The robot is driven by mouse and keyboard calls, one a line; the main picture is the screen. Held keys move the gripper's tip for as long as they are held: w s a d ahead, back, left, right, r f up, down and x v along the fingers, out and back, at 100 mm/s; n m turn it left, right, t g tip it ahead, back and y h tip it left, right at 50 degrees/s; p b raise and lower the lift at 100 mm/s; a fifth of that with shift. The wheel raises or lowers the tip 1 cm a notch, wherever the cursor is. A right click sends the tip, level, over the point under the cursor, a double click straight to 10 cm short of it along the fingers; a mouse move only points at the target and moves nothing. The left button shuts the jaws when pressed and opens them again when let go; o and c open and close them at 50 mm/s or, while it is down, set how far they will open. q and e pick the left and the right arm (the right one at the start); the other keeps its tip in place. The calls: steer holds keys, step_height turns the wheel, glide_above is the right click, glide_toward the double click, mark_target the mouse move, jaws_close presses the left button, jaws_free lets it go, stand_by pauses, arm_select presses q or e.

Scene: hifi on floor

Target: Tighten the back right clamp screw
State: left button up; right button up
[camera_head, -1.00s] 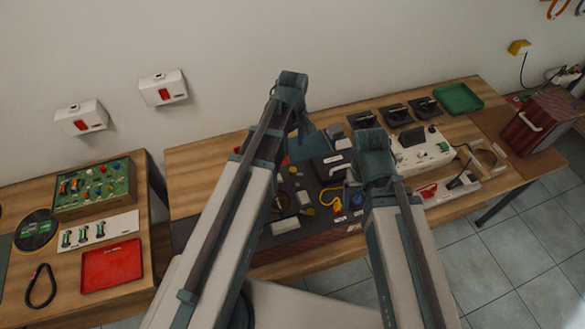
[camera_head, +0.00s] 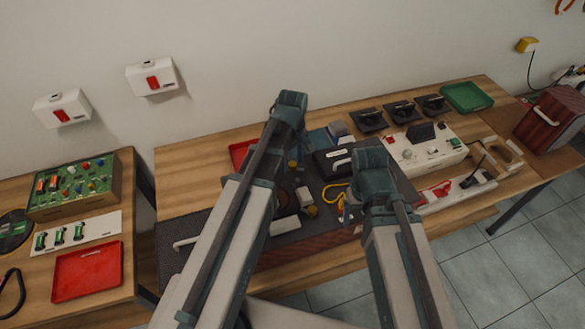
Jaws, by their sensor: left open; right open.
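My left arm (camera_head: 232,215) and my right arm (camera_head: 400,245) reach out over the workbench. Their teal elbow joints stand in front of the bench's middle, and the forearms beyond fold down out of sight. Neither gripper's fingers can be made out behind the arm links. A dark grey work surface (camera_head: 205,226) with a reddish-brown front edge lies beneath the arms, bearing small white, yellow and black parts. I cannot pick out the back right clamp screw; the area behind my elbows is hidden.
A green tray (camera_head: 468,97) and a white device (camera_head: 425,147) stand on the bench's right part, with a white power strip (camera_head: 455,192) before them. A side table at left holds a green circuit board (camera_head: 75,184) and a red tray (camera_head: 88,271). Bare wood (camera_head: 190,180) shows at left.

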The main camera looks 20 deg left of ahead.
arm_select(q)
steer(key=shift+f, duration=0.15)
steer(key=shift+c, duration=0.4)
jaws_close()
steer(key=shift+m, duration=0.3)
steer(key=m, duration=1)
steer(key=shift+m, duration=0.4)
steer(key=m, duration=0.5)
steer(key=shift+m, duration=2.7)
